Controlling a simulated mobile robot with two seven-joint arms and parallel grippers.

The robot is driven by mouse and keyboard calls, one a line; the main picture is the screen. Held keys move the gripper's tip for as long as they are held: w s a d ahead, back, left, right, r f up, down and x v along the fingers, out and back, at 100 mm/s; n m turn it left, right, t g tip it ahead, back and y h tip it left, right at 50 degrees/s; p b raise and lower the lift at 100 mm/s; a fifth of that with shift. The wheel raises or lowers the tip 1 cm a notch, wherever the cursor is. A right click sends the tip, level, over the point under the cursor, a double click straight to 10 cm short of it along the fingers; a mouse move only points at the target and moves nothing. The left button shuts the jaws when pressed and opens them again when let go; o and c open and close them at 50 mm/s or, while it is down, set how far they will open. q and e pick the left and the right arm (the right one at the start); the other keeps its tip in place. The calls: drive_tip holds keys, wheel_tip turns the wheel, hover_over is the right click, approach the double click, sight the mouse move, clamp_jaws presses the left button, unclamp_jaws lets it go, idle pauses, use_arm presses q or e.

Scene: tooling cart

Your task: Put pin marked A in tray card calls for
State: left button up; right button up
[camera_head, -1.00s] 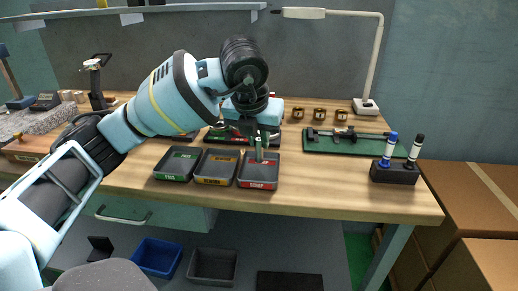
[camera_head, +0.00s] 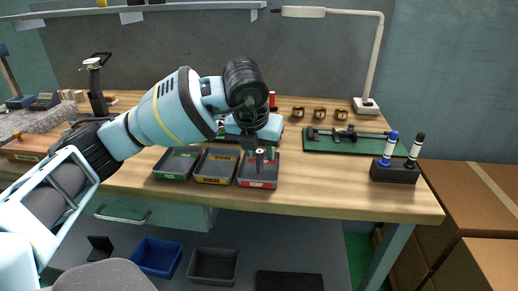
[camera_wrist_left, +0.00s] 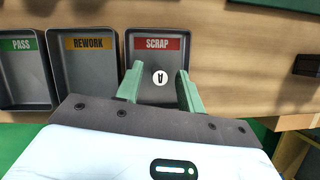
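The pin marked A (camera_wrist_left: 160,77) shows its round white end, with a black letter, between my left gripper's green fingers in the left wrist view. In the head view the pin (camera_head: 259,153) is small, over the scrap tray (camera_head: 258,184). My left gripper (camera_wrist_left: 160,72) is open, with a gap on each side of the pin. The pin looks upright; whether its lower end touches the tray floor is hidden. The scrap tray has a red label (camera_wrist_left: 158,43). Left of it are the rework tray (camera_head: 214,181) and the pass tray (camera_head: 172,177). No readable card shows. My right gripper is out of view.
A green fixture board (camera_head: 350,147) lies right of the trays, with a marker holder (camera_head: 394,172) in front of it. Brass pieces (camera_head: 320,114) and a lamp base (camera_head: 366,106) stand behind. The bench front between the scrap tray and marker holder is clear.

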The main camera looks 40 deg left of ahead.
use_arm(q)
drive_tip(key=shift+r, duration=0.2)
drive_tip(key=p+v, duration=0.1)
drive_tip(key=v, duration=1.1)
drive_tip(key=shift+w, duration=0.1)
